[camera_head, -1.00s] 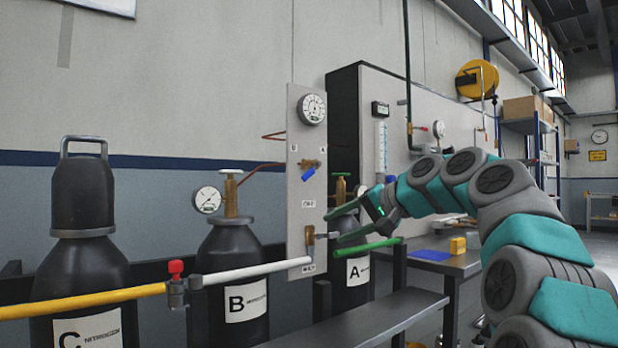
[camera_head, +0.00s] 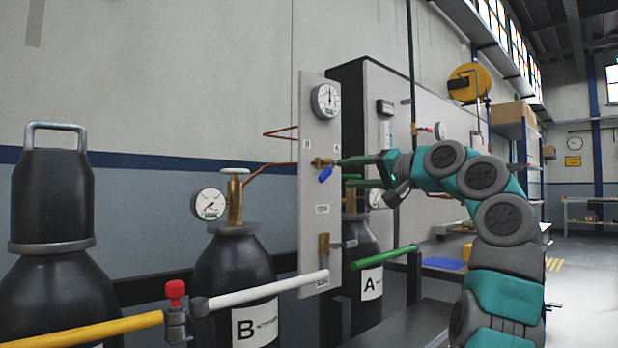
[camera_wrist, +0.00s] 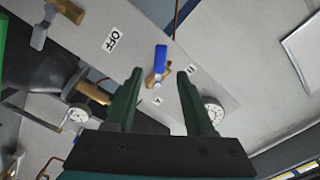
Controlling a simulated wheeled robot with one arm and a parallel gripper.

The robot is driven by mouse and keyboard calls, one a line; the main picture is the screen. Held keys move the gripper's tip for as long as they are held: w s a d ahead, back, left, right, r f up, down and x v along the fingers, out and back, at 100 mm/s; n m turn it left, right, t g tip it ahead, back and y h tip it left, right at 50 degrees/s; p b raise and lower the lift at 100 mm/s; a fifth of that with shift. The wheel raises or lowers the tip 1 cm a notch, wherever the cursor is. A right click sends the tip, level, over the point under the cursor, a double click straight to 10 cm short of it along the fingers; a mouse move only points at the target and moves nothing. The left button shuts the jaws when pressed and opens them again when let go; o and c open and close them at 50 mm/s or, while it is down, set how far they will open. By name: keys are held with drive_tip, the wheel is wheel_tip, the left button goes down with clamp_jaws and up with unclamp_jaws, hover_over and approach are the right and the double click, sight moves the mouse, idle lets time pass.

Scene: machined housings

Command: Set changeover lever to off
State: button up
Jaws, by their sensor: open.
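The changeover lever (camera_head: 326,174) has a blue handle on a brass valve (camera_head: 320,162) on the upright grey panel (camera_head: 315,235). Its handle slants down and left. In the wrist view the blue handle (camera_wrist: 160,55) points between the OFF label (camera_wrist: 113,40) and the B label (camera_wrist: 190,68); the A label (camera_wrist: 157,101) is on the near side. My gripper (camera_head: 341,172) is open and empty, right beside the lever at its height. In the wrist view the lever shows between and beyond the fingertips (camera_wrist: 159,72). I cannot tell whether a finger touches it.
A white pipe (camera_head: 265,293) and a green bar (camera_head: 385,262) run near the panel's foot. Gas cylinders B (camera_head: 238,275) and A (camera_head: 365,250) stand behind. Copper tubing (camera_head: 275,170) runs left of the panel.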

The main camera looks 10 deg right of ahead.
sight(327, 174)
drive_tip(key=p+x, duration=0.2)
drive_tip(key=x, duration=0.6)
drive_tip(key=shift+c, duration=0.3)
clamp_jaws()
idle(1.1)
